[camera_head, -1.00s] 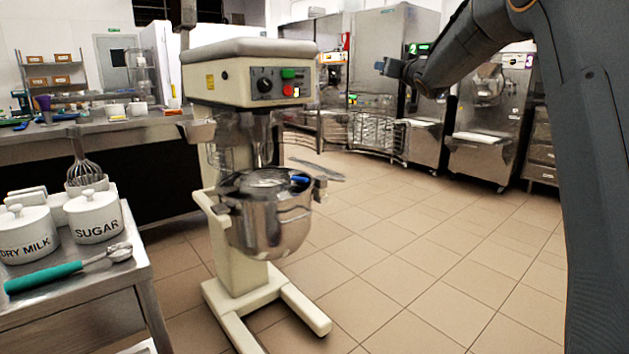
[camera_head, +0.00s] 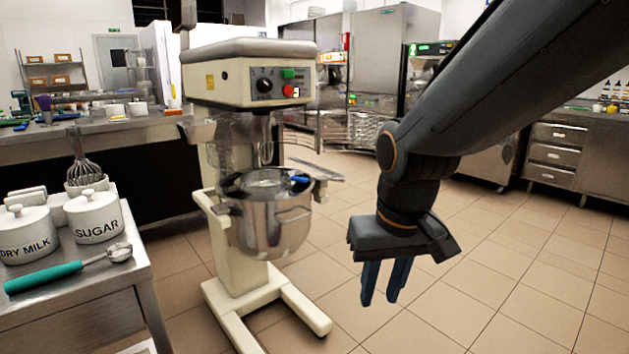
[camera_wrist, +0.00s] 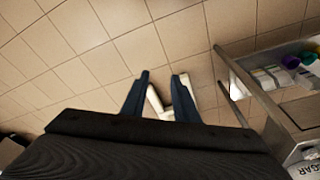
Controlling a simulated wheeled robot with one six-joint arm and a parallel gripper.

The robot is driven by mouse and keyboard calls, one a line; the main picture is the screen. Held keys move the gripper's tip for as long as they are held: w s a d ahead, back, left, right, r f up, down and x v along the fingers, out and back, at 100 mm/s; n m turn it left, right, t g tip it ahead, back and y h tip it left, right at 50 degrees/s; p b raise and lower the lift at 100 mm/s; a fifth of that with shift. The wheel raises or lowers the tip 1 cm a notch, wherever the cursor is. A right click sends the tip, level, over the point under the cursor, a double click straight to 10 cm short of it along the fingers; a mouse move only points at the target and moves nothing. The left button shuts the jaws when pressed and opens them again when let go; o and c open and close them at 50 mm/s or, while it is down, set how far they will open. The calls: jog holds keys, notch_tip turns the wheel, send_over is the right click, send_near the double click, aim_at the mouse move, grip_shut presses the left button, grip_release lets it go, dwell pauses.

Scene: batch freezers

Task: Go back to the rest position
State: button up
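My gripper (camera_head: 380,298) hangs below my arm, fingers pointing down, over the tiled floor to the right of the mixer. Its two dark blue fingers stand apart with nothing held between them. In the wrist view the gripper (camera_wrist: 160,76) also shows its fingers apart. Pale legs, seemingly the mixer's, show far below between and beyond them.
The cream stand mixer (camera_head: 247,75) with its steel bowl (camera_head: 270,225) stands at centre left. A steel cart (camera_head: 140,275) bears sugar (camera_head: 95,215) and dry milk (camera_head: 25,235) jars and a teal-handled scoop (camera_head: 45,277). Floor (camera_head: 480,290) on the right is clear.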

jog(key=s+f+n+g, duration=0.1)
jog(key=s+f+g, duration=0.1)
jog(key=s, duration=0.8)
jog(key=w+a+f+n+b, duration=0.1)
jog(key=a+f+n+b, duration=0.1)
jog(key=a+f+b, duration=0.5)
jog(key=a+f+n+b, duration=0.2)
jog(key=a+f+b, duration=0.15)
jog(key=f, duration=0.55)
jog(key=d+r+m+p, duration=0.3)
jog(key=d+r+p, duration=0.6)
jog(key=r+p, duration=0.3)
jog(key=d+r+m+p, duration=0.4)
jog(key=d+r+p, duration=0.6)
jog(key=p, duration=0.5)
notch_tip(320, 180, up, 3)
jog(key=shift+s+f, duration=0.1)
jog(key=shift+s, duration=0.05)
